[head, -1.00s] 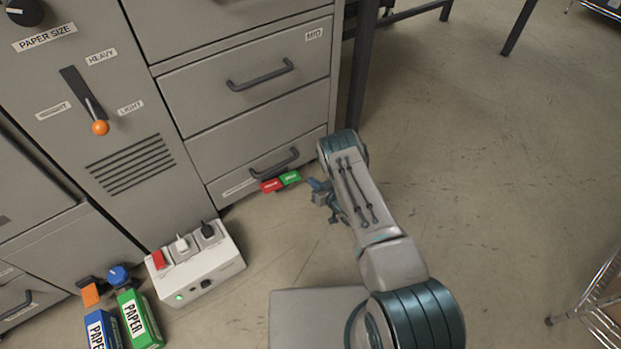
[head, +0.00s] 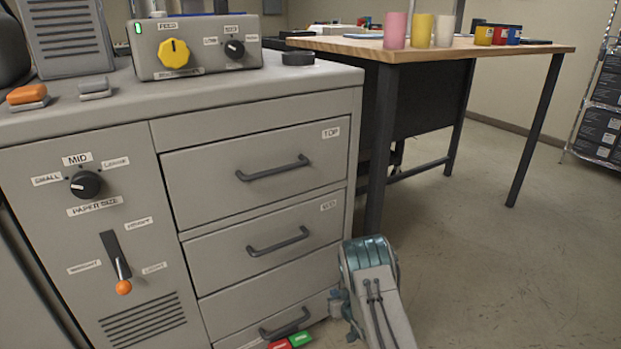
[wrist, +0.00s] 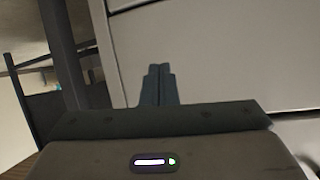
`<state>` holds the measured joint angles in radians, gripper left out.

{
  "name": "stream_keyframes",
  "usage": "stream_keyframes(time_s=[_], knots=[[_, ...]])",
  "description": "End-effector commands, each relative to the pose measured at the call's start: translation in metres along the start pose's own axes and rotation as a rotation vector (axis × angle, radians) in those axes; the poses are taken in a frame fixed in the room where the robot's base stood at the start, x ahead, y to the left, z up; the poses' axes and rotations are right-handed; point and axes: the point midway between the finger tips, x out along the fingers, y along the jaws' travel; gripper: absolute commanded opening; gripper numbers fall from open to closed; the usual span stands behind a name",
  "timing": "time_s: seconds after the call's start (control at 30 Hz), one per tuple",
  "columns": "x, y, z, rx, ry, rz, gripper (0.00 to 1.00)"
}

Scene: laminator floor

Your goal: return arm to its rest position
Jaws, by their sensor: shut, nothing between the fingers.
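My arm (head: 378,295) stands at the lower middle of the head view, in front of the right end of the grey cabinet. My gripper is mostly hidden behind the arm in the head view. In the wrist view my gripper (wrist: 158,70) shows with its two fingers together and nothing between them. The fingers point toward a pale grey cabinet face, and I cannot tell the gap to it.
The grey cabinet (head: 254,135) has several drawers. Red (head: 281,344) and green (head: 300,339) blocks lie by the lowest drawer handle. A wooden-topped table (head: 440,50) with cups stands to the right. The floor (head: 490,270) at right is clear.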

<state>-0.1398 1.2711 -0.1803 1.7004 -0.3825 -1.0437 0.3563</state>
Motion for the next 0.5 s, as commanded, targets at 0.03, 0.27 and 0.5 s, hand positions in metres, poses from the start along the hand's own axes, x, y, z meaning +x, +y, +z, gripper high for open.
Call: stream_keyframes(time_s=[0.03, 0.27, 0.5], knots=[[-0.012, 0.003, -0.037, -0.001, -0.01, 0.029, 0.0], [-0.062, 0.016, -0.14, 0.008, -0.108, 0.155, 0.0], [-0.136, 0.016, -0.232, 0.036, -0.221, 0.253, 0.0]])
